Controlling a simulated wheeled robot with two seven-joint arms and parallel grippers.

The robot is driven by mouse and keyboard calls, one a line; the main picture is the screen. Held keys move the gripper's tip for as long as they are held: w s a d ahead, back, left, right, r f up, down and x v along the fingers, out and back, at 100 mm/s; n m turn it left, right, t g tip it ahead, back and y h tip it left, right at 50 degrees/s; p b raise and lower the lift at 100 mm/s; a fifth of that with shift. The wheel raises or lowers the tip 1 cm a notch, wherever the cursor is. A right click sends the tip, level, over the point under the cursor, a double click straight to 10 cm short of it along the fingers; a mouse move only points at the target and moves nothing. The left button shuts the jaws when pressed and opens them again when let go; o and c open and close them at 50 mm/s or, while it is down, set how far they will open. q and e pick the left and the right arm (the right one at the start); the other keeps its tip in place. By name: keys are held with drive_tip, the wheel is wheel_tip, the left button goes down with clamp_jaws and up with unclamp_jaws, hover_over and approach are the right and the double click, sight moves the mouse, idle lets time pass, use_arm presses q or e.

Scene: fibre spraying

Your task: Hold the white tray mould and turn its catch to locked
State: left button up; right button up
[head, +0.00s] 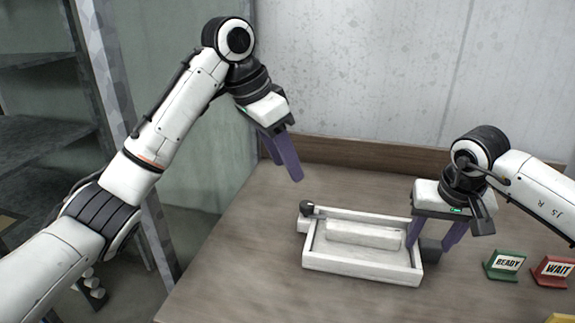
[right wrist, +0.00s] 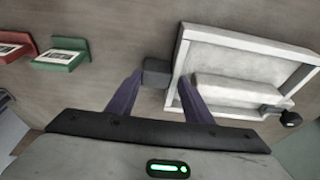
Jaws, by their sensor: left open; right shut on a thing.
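The white tray mould (head: 362,268) lies on the table, a shallow open box with a raised white block inside. A dark grey block (head: 430,250) sticks out at its right side; it also shows in the right wrist view (right wrist: 157,72). The catch, with a round black knob (head: 307,208), is at the tray's far left corner; the knob also shows in the right wrist view (right wrist: 290,118). My left gripper (head: 286,168) is open and empty, above and behind the catch, apart from it.
A green READY sign (head: 506,266) and a red WAIT sign (head: 553,271) stand on the table right of the tray. A wooden ledge (head: 350,155) runs along the back wall. Grey shelving (head: 45,150) stands at the left. The table left of the tray is clear.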

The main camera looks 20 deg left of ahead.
drive_tip(key=o, duration=1.5)
drive_tip(key=shift+c, duration=0.2)
drive_tip(key=shift+r, duration=0.1)
